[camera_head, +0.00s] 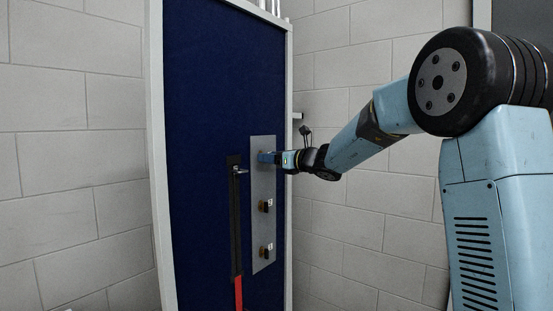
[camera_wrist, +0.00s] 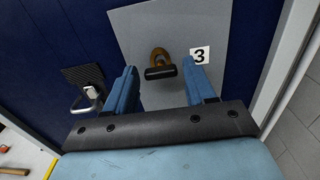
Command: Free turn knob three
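Knob three (camera_wrist: 160,72) shows in the wrist view as a dark bar with a bronze ring behind it, on a grey metal plate (camera_wrist: 140,28). A white label with a black 3 (camera_wrist: 199,54) is to its right. The bar lies roughly level in that view. My gripper (camera_head: 268,157) is at the top part of the plate in the head view and hides the knob there. In the wrist view its two blue fingers are apart, one on each side of the bar, with visible gaps. I cannot tell how deep the fingertips reach.
Two more knobs (camera_head: 265,205) and (camera_head: 265,251) sit lower on the plate. A metal handle (camera_head: 241,170) on a dark strip with a red lower end stands left of the plate. The blue panel (camera_head: 205,120) has a pale frame. Block walls (camera_head: 75,160) flank it.

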